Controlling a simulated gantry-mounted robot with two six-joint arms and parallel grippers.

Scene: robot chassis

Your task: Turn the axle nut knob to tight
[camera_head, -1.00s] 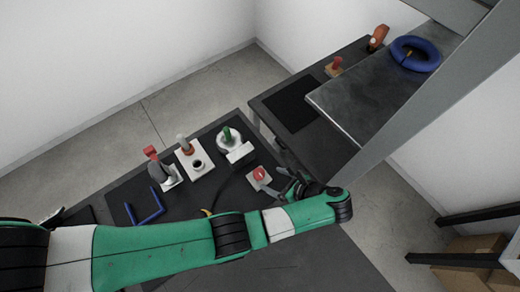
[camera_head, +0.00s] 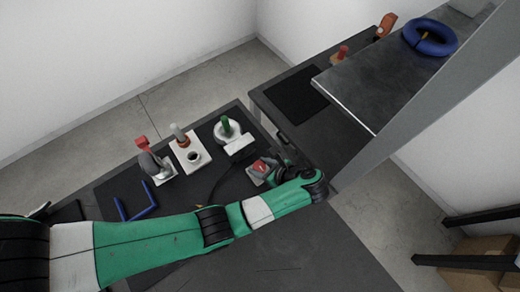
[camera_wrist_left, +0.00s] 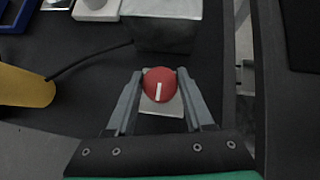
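The red round knob (camera_head: 260,165) sits on a small light base near the right edge of the dark bench. In the left wrist view the knob (camera_wrist_left: 159,84) shows a white pointer line running nearly straight toward the gripper's palm, and the light plate under it is partly visible. My right gripper is in neither view.
A grey-white block (camera_head: 240,148) stands just beyond the knob, and a green-handled fixture (camera_head: 226,127) is behind it. A red-handled clamp (camera_head: 150,158) and blue bracket (camera_head: 137,203) are further left. A raised metal shelf (camera_head: 375,85) holds a blue ring (camera_head: 431,38).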

